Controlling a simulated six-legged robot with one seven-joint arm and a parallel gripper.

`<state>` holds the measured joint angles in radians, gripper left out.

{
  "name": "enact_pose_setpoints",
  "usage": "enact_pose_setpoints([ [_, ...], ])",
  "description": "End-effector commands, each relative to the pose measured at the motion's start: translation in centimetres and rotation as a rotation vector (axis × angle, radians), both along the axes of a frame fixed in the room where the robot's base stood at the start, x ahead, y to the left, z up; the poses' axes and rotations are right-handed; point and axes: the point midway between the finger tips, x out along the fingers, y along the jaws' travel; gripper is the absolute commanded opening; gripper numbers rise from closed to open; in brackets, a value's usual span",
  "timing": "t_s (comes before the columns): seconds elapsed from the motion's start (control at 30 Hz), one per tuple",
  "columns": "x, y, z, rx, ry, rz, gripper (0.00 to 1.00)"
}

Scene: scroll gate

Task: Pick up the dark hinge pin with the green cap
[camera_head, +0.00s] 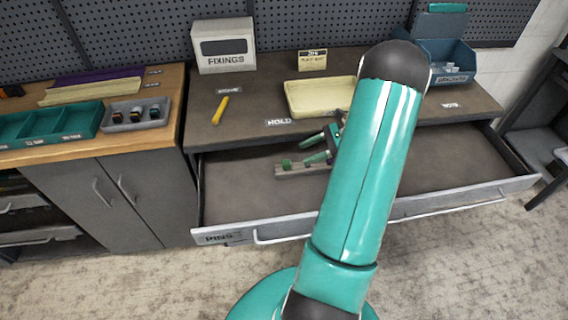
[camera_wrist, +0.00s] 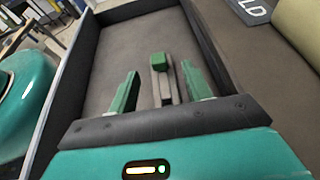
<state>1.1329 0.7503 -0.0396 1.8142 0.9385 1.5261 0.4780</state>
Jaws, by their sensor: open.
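The green cap (camera_head: 286,163) of the hinge pin shows at the left end of a grey-brown block (camera_head: 292,173) in the open drawer. The pin's dark shaft cannot be made out. My gripper (camera_head: 304,152) is open and empty, with its two green fingers above the block, close to the cap. In the wrist view the green cap (camera_wrist: 158,64) lies between the lines of my two fingers (camera_wrist: 160,68), apart from both. The grey block (camera_wrist: 162,90) runs from the cap toward my palm. My arm hides the block's right end in the head view.
The drawer's front wall (camera_head: 227,236), marked PINS, and its side walls surround the block; the drawer floor (camera_head: 245,185) around it is clear. Above stand a cream tray (camera_head: 300,104), a yellow tool (camera_head: 220,108), a FIXINGS box (camera_head: 224,66) and a blue bin (camera_head: 440,68).

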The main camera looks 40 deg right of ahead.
Motion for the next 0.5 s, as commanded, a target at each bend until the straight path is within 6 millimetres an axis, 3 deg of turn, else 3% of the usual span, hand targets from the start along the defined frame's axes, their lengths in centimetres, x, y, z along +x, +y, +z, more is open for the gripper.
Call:
enact_pose_setpoints([
  [0.2, 2.1, 3.0, -1.5, 0.001, 0.0, 0.004, 0.49],
  [0.5, 3.4, 4.9, -2.6, 0.0, 0.001, 0.005, 0.49],
])
